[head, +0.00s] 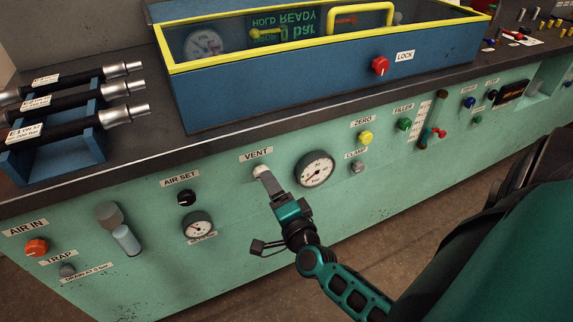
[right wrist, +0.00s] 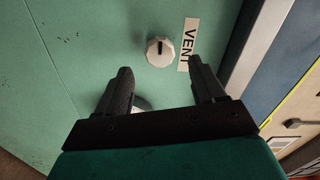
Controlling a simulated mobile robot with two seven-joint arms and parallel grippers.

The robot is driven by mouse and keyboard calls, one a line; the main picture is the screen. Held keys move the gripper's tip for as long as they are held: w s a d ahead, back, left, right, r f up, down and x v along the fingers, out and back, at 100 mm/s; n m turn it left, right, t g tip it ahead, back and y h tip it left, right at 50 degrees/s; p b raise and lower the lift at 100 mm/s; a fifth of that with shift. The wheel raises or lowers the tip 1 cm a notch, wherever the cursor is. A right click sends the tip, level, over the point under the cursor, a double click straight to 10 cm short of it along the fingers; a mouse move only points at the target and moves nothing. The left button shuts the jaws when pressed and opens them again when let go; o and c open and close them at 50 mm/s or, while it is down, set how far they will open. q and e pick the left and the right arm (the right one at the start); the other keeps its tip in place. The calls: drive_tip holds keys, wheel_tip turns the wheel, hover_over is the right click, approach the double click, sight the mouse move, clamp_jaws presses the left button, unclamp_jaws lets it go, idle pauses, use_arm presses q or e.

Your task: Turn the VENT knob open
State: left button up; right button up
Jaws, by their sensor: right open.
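The VENT knob (head: 260,171) is a small white knob on the green front panel, just under its VENT label (head: 256,154). In the right wrist view the knob (right wrist: 160,51) is white and faceted with a dark pointer mark, beside the VENT label (right wrist: 187,45). My right gripper (head: 264,180) is at the panel in front of the knob, partly covering it. In the right wrist view the gripper (right wrist: 159,78) is open, its two dark fingers spread with the knob beyond the gap between their tips; I see no contact. My left gripper is not in view.
A pressure gauge (head: 314,169) sits right of the knob, and the AIR SET knob (head: 187,197) left of it. The dark bench top (head: 150,150) overhangs above, carrying a blue box (head: 300,82) with a yellow-framed lid. Hoses (head: 75,97) lie on a rack at left.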

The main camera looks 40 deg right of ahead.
drive_tip(key=v, duration=0.8)
